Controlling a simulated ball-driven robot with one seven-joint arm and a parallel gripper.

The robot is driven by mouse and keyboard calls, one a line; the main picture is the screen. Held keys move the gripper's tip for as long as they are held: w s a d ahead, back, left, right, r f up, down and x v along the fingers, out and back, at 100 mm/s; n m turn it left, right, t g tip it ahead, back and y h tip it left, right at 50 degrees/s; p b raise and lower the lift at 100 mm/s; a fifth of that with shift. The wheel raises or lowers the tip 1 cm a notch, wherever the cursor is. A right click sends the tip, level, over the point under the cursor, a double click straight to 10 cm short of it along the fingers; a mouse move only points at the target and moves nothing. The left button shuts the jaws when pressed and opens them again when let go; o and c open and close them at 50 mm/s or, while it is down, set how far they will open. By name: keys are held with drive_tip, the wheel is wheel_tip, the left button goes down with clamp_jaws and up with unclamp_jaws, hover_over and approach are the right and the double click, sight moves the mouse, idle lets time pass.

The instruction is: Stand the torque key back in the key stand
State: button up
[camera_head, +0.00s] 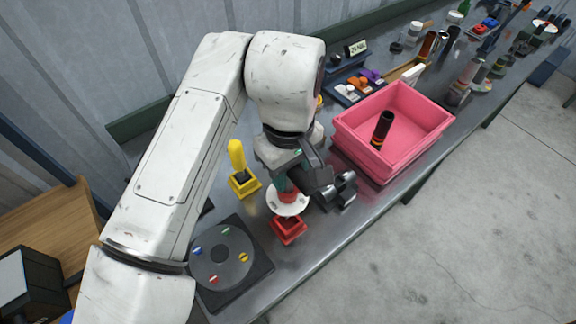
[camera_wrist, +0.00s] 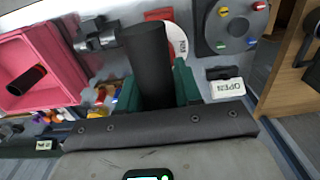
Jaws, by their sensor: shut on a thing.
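My gripper (camera_head: 290,182) is shut on a dark cylindrical piece, taken to be the torque key (camera_wrist: 150,62), between its green fingers in the wrist view. Most of the key is hidden by the gripper in the head view. A small red square holder, seemingly the key stand (camera_head: 288,230), is on the bench just below my gripper in the picture. It looks open at the top. It shows partly behind the key in the wrist view (camera_wrist: 158,14). The key appears above the bench, apart from the stand.
A white disc (camera_head: 288,205) with a red part lies beside the red holder. A yellow-handled item (camera_head: 238,160) stands in a yellow holder. A round dial plate (camera_head: 222,257) is lower left. A pink bin (camera_head: 437,128) with a dark tube and a silver fitting (camera_head: 343,188) are right.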

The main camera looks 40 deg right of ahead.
sight(289, 190)
drive_tip(key=shift+f+b, duration=1.2)
drive_tip(key=shift+f, duration=1.35)
drive_tip(key=shift+f+b, duration=1)
drive_tip(key=shift+f, duration=0.85)
drive_tip(key=o, duration=1.1)
wheel_tip(289, 190, up, 11)
drive_tip(key=shift+f, duration=0.1)
